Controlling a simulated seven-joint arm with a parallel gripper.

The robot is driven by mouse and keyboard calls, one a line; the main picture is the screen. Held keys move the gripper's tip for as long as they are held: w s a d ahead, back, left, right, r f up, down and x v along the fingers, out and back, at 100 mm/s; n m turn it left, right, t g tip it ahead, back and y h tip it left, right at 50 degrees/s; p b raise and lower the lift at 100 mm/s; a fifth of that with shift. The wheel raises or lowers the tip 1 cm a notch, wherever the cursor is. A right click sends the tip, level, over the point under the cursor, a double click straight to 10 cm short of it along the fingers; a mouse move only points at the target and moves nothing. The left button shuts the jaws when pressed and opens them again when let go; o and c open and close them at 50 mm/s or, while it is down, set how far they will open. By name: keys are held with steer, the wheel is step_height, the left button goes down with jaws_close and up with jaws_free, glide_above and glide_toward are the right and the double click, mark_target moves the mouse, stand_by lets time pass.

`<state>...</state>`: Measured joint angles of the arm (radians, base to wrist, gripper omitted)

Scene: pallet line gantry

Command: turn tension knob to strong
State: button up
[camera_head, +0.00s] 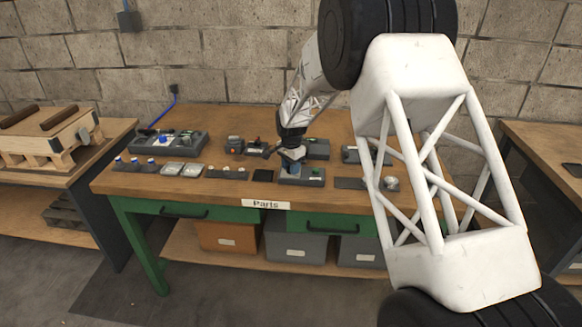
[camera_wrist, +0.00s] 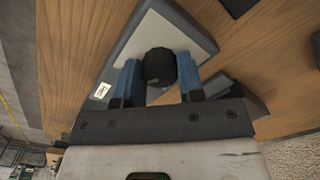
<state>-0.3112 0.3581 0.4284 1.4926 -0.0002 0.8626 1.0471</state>
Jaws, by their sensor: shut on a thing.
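A black round knob (camera_wrist: 160,66) sits on a grey control box (camera_wrist: 189,28) with a small white label, seen in the wrist view. My gripper (camera_wrist: 160,78) has its two blue fingers on either side of the knob, shut on it. In the head view my gripper (camera_head: 291,166) reaches down onto the grey box (camera_head: 315,181) near the front edge of the table. The knob is hidden there behind the gripper. No strength markings on the knob can be read.
The wooden workbench (camera_head: 225,184) carries several other grey devices, including a larger unit (camera_head: 192,147) at the left. Small trays (camera_head: 172,169) and parts line its front. A second bench with a wooden rack (camera_head: 48,146) stands at the left.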

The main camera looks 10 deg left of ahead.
steer(key=o, duration=0.9)
steer(key=shift+r, duration=3.95)
